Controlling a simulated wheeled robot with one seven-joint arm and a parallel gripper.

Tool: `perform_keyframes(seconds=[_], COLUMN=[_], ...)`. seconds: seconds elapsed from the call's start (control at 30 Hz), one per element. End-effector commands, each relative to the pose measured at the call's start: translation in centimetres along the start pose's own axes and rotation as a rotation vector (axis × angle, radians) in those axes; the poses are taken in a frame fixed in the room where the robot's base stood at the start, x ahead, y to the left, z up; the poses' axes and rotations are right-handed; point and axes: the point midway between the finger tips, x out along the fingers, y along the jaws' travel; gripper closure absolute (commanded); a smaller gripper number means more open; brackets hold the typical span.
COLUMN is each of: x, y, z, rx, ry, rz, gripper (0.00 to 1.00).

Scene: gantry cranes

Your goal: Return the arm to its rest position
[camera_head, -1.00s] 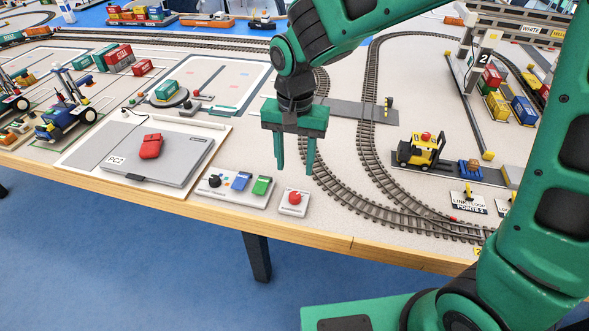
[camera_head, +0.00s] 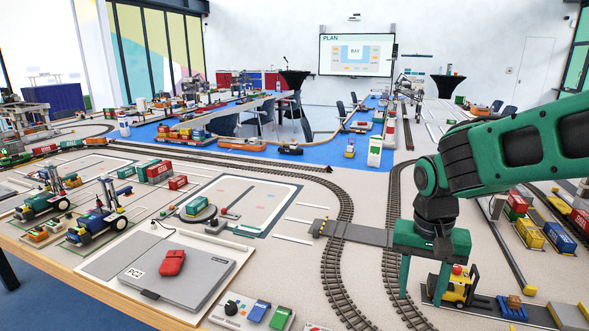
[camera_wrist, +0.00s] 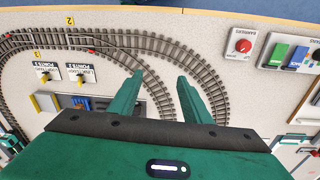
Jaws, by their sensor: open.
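My green gripper (camera_head: 423,277) hangs at the right in the head view, fingers pointing down. It is above the model railway table, near the curved track and to the left of a yellow forklift (camera_head: 457,287). Its fingers are apart with nothing between them. In the wrist view, the two open fingers of my gripper (camera_wrist: 163,85) reach over the curved track (camera_wrist: 150,50) and the pale table top. The fingers appear clear of the table, though the exact height is hard to tell.
A grey laptop-like panel (camera_head: 205,283) with a red object (camera_head: 172,262) lies at the front left. A red button box (camera_wrist: 241,45) sits near the table edge in the wrist view. Containers (camera_head: 530,233) stand at the right. The air above the table looks free.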

Motion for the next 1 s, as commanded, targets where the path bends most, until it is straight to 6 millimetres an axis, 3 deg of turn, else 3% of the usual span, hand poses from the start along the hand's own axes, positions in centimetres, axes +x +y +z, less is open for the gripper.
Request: perform_keyframes(seconds=[0.03,0.2,0.3,0.4,0.6,1.0], x=[-0.4,-0.8,-0.6,-0.3,0.1,0.1], y=[3.4,12.7,16.6,19.2,21.2,21.2], z=[0.2,2.8,5.2,7.3,9.5,9.6], rx=[0.029,0.078,0.098,0.111,0.116,0.115], ry=[0.001,-0.018,-0.032,-0.042,-0.051,-0.052], rz=[0.001,-0.006,-0.021,-0.039,-0.061,-0.061], gripper=[0.56,0.56,0.56,0.56,0.56,0.56])
